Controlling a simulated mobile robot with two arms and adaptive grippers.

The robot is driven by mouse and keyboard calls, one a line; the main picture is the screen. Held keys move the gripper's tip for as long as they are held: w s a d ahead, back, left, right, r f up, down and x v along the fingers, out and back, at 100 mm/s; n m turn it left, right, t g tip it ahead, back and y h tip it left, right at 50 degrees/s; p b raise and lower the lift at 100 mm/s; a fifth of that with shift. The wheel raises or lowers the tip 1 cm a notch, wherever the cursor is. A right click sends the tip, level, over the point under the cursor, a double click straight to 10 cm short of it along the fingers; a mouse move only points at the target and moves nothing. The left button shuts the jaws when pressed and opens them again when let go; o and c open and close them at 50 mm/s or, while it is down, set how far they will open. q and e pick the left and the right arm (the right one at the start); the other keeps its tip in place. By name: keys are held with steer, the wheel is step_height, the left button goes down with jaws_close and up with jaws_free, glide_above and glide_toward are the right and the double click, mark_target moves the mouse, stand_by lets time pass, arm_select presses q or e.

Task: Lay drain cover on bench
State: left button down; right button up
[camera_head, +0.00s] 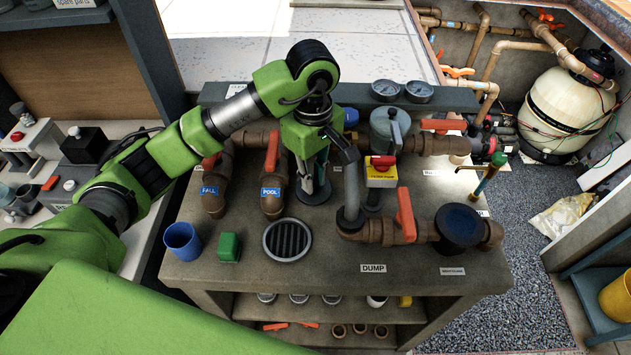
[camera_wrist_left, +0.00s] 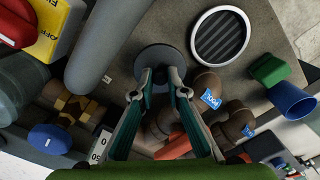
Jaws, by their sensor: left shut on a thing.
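The drain cover appears to be the dark grey round disc (camera_head: 313,199) with a small knob; it also shows in the left wrist view (camera_wrist_left: 158,54). My left gripper (camera_head: 313,187) points down over it, between the pipes. In the left wrist view its fingertips (camera_wrist_left: 160,78) are closed on the middle of the disc. The disc is flat and low over the bench (camera_head: 330,262); I cannot tell whether it touches. A round slotted grille (camera_head: 287,240) sits on the bench in front and to the left, apart from the disc. My right gripper is not in view.
Pipes with orange handles stand left and right of the gripper, with a yellow and red switch box (camera_head: 380,172) close on the right. A blue cup (camera_head: 183,241) and a green block (camera_head: 229,246) stand at the bench's left. The bench front around the DUMP label (camera_head: 373,268) is mostly clear.

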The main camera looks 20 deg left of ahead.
mark_target(315, 187)
arm_select(q)
steer(key=shift+w+a+f, duration=0.1)
steer(key=shift+w+f, duration=0.45)
steer(key=shift+f, duration=0.05)
steer(key=f+p, duration=0.2)
steer(key=shift+w+f, duration=0.2)
steer(key=shift+f, duration=0.65)
steer(key=shift+f, duration=0.1)
steer(key=shift+f, duration=0.15)
steer(key=c, duration=2)
jaws_free()
